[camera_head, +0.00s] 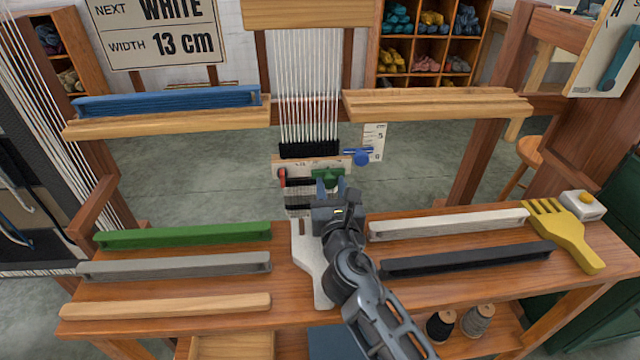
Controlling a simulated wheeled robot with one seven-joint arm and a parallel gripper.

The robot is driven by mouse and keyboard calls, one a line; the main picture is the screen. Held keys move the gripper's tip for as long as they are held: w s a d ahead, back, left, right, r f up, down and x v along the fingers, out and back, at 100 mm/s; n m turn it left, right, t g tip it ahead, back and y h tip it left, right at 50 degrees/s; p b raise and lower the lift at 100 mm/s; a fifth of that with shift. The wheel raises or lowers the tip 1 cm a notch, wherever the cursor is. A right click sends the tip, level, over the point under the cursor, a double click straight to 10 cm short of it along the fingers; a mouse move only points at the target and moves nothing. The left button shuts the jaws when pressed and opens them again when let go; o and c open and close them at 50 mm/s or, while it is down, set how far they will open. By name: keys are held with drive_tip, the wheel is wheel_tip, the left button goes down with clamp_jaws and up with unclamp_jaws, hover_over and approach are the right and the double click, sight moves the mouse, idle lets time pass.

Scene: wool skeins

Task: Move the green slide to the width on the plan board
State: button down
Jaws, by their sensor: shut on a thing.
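The plan board (160,30) hangs at the upper left and reads "NEXT WHITE" and "WIDTH 13 cm". The green slide (327,176) sits on the pale scale bar (306,162) below the black band of the loom's white threads. My gripper (331,187) is at the green slide from the near side, shut on it. A red piece (282,177) is at the bar's left end, apart from the slide. My gripper and arm hide part of what lies below the slide. The scale's marks are too small to read.
A blue knob (360,156) and a small tag (374,138) are right of the bar. Green, grey and wooden bars lie left on the bench (190,290). White and black bars and a yellow comb (565,232) lie right. A blue bar (170,100) rests on the upper left shelf.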

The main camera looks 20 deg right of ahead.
drive_tip(key=shift+d, duration=0.1)
drive_tip(key=c, duration=0.8)
unclamp_jaws()
drive_tip(key=v, duration=0.8)
